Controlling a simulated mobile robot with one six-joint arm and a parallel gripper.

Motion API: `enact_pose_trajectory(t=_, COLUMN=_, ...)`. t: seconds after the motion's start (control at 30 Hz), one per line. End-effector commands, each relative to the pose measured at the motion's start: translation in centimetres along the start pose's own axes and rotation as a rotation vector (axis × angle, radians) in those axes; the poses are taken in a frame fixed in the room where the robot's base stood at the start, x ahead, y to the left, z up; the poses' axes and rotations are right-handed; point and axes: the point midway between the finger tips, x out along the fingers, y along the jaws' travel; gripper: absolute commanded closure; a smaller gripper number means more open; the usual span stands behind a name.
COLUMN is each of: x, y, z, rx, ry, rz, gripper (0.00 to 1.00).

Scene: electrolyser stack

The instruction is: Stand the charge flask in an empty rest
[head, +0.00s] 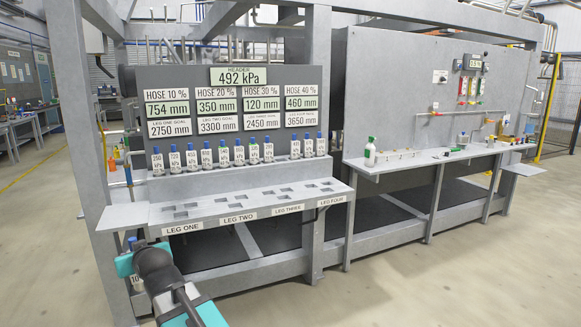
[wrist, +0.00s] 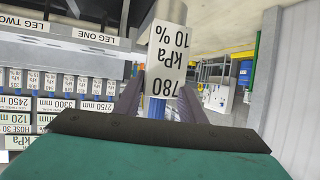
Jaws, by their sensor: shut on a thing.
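My gripper (head: 137,258) is at the lower left in the head view, in front of the left end of the bench. In the wrist view (wrist: 156,98) its two fingers are shut on the blue neck of a flask (wrist: 168,58), whose label reads 780 kPa 10 % upside down. In the head view only a bit of this flask's label (head: 137,279) shows below the gripper; my arm hides much of it. Dark rest openings (head: 187,213) lie in the sloping shelf (head: 150,213) above the LEG ONE to LEG FOUR labels. They look empty.
Several blue-capped flasks (head: 207,156) stand in a row behind the shelf, with a gap right of centre. A panel (head: 195,80) with pressure and hose readings rises behind them. A grey frame post (head: 93,110) stands left. A side bench (head: 400,162) holds bottles. Floor in front is clear.

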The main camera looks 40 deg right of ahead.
Motion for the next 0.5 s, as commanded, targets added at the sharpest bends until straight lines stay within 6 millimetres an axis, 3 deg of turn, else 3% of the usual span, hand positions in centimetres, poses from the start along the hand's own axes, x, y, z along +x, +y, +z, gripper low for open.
enact_pose_trajectory(t=0.5, x=0.0, y=2.1, z=-0.1, rx=0.009, ry=0.002, rz=0.021, gripper=1.0)
